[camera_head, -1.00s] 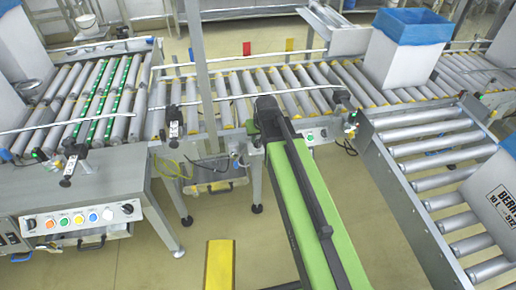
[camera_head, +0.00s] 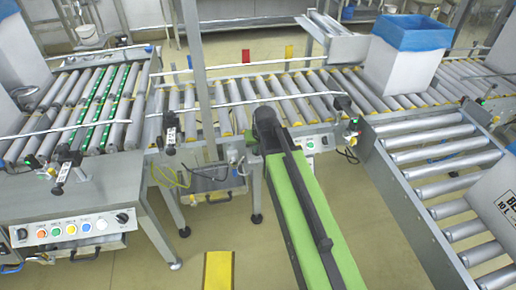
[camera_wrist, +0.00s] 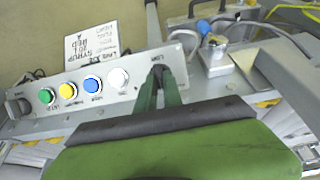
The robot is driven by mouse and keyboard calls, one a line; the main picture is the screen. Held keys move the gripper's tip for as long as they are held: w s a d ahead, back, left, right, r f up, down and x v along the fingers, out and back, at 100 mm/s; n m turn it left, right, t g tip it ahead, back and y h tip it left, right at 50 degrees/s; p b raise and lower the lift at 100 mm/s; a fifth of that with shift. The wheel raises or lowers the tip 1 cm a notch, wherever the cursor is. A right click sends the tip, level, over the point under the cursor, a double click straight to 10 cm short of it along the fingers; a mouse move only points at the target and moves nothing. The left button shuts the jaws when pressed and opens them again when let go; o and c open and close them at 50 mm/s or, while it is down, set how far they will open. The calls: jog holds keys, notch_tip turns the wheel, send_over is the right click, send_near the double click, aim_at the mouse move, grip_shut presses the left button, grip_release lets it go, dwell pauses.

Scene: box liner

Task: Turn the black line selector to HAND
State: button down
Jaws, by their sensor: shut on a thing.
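The control panel (camera_wrist: 121,93) under the middle conveyor shows in the wrist view with its lettering upside down. It has green, yellow, blue and white buttons in a row. My gripper (camera_wrist: 158,73) has its narrow green fingers closed at the panel's end, beside the LINE lettering. They are shut on the small black line selector (camera_wrist: 157,68), which they mostly cover. I cannot read its pointer or the HAND mark. In the head view my arm hides the gripper and most of this panel; its green button (camera_head: 310,145) shows just right of the arm.
A second black knob (camera_wrist: 17,106) sits at the panel's other end. A paper label (camera_wrist: 91,43) lies beyond the buttons. A metal fitting with a blue cable (camera_wrist: 212,50) stands close right of my gripper. Another button panel (camera_head: 75,229) is at the head view's left.

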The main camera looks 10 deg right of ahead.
jog(key=shift+f, duration=0.1)
jog(key=n, duration=0.2)
jog(key=n+h, duration=0.1)
jog(key=shift+s+a+n+b, duration=0.1)
jog(key=shift+a+n+b, duration=0.15)
jog(key=shift+n+b, duration=0.05)
jog(key=shift+s+a+f+n+t+h+b, duration=0.1)
jog(key=shift+n+t+h+b, duration=0.25)
jog(key=shift+n, duration=0.75)
jog(key=shift+a+f+n+t+h+b, duration=0.1)
jog(key=shift+n+h+b, duration=0.15)
jog(key=shift+n+h, duration=0.6)
jog(key=shift+r+n+y, duration=0.1)
jog(key=shift+n+y, duration=0.2)
jog(key=shift+n, duration=0.05)
jog(key=c, duration=1.5)
grip_release()
